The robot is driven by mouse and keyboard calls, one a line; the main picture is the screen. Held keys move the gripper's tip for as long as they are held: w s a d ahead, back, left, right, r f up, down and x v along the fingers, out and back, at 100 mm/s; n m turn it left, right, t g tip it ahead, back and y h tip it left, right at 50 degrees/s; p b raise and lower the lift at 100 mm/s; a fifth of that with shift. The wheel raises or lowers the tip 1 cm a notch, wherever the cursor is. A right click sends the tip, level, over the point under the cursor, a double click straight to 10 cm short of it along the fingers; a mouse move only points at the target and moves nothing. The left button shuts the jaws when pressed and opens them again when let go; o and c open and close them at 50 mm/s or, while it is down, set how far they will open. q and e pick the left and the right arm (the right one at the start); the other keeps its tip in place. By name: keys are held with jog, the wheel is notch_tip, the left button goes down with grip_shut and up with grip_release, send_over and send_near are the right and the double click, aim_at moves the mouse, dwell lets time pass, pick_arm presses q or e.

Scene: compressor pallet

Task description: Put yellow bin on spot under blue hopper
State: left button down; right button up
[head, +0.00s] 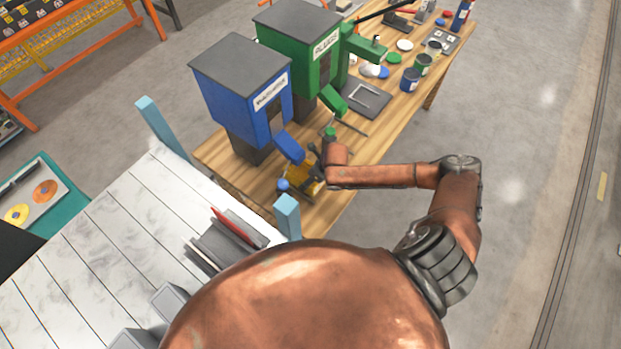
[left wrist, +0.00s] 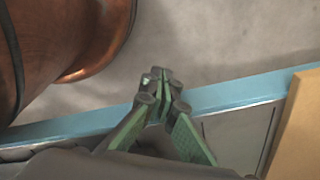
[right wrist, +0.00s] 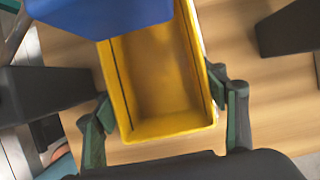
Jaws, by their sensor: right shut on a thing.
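The yellow bin (head: 308,182) is at the front of the wooden table, below and beside the spout of the blue hopper (head: 235,100). My right gripper (right wrist: 161,95) is shut on the bin, with a finger against each side wall. In the right wrist view the bin (right wrist: 165,128) looks empty, and the blue spout (right wrist: 115,10) covers its far end. The spot under the hopper cannot be made out. I cannot tell whether the bin touches the table. My left gripper (left wrist: 160,78) is shut and empty, its fingertips together; it is outside the head view.
A green hopper (head: 300,45) stands behind the blue one, with a dark tray (head: 365,99) beside it. Cans and lids crowd the table's far end. A white slatted surface (head: 105,235) with light-blue posts (head: 288,217) lies at the near left.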

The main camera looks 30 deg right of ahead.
jog(key=shift+w+f, duration=0.1)
jog(key=shift+f, duration=0.3)
jog(key=o, duration=1.2)
jog(key=v, duration=1.2)
